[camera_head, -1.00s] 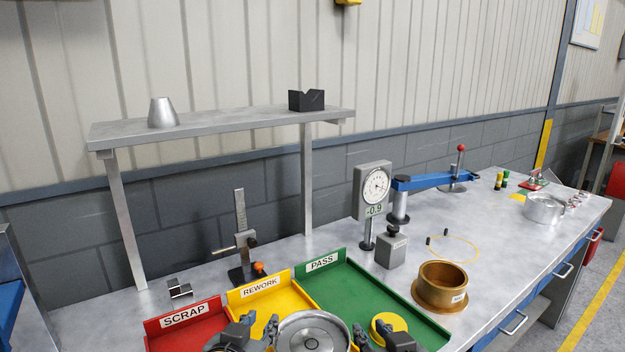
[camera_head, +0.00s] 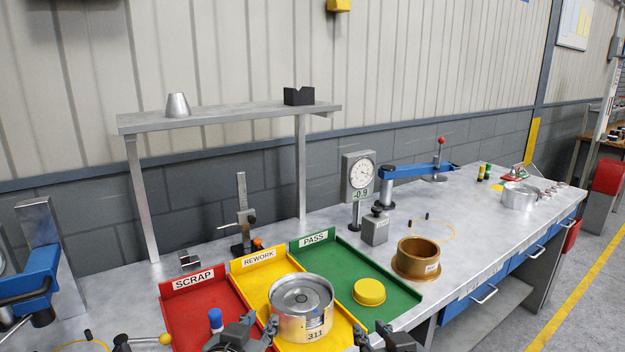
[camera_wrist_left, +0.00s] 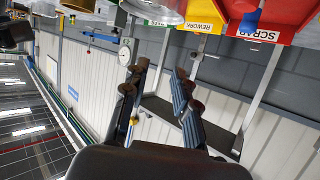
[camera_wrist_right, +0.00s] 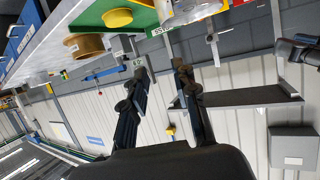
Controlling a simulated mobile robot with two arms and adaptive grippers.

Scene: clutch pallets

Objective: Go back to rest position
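My left gripper (camera_head: 257,328) is at the bottom of the head view, in front of the red SCRAP tray (camera_head: 205,303). In the left wrist view its two fingers (camera_wrist_left: 160,88) stand apart with nothing between them. My right gripper (camera_head: 376,338) is at the bottom, in front of the green PASS tray (camera_head: 392,291). In the right wrist view its fingers (camera_wrist_right: 163,82) are also apart and empty. A round metal clutch part marked 311 (camera_head: 302,322) sits in the yellow REWORK tray (camera_head: 262,268), between the grippers and apart from both.
A yellow round piece (camera_head: 369,291) lies in the green tray. A blue-capped item (camera_head: 215,319) stands in the red tray. A bronze ring (camera_head: 416,257), a dial gauge (camera_head: 360,176) and a height gauge (camera_head: 242,212) stand on the bench. A shelf (camera_head: 225,117) rises behind.

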